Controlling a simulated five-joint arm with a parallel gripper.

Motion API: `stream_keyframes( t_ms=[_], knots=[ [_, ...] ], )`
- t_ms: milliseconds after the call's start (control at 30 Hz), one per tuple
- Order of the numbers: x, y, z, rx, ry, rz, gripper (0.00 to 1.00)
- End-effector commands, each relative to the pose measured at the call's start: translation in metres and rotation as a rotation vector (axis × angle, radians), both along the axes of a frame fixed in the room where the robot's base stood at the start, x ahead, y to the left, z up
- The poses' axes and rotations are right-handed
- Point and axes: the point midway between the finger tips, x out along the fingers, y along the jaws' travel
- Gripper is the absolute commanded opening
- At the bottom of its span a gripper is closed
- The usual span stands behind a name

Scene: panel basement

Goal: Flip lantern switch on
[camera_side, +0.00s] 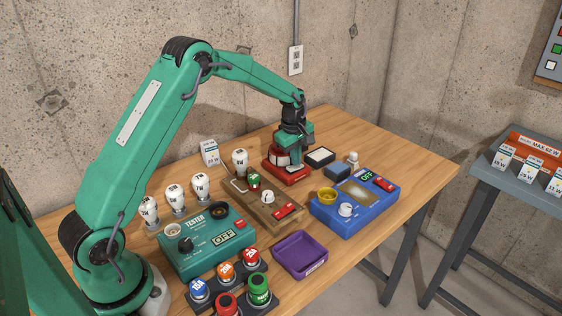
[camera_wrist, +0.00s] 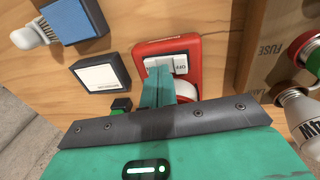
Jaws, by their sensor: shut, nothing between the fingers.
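A red unit with white parts, apparently the lantern (camera_side: 280,174), stands at the back of the table. In the wrist view the red unit (camera_wrist: 190,45) has a pale panel with dark lettering (camera_wrist: 181,63), too small and partly covered to read. My gripper (camera_side: 297,161) is low over the right part of this unit. In the wrist view my gripper (camera_wrist: 158,72) is shut and empty, its tips at the panel's left part. I cannot tell whether they touch it. The fingers hide part of the panel and a round whitish part behind them.
A white-topped dark box (camera_side: 320,156) and a blue-topped block (camera_side: 337,172) stand close to the right. A wooden fuse board (camera_side: 262,207), a blue unit reading OFF (camera_side: 340,215) and a teal tester (camera_side: 205,245) stand in front. A purple tray (camera_side: 300,255) lies nearer.

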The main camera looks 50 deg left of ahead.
Motion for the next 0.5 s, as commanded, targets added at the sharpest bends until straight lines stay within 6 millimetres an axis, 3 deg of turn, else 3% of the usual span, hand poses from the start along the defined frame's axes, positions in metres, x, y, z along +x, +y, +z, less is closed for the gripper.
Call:
stream_keyframes(
  t_ms=[267,500],
  knots=[
    [0.003,0.0,0.021,0.0,-0.003,0.0,0.0],
    [0.008,0.0,0.058,0.0,-0.002,0.0,0.0]
  ],
)
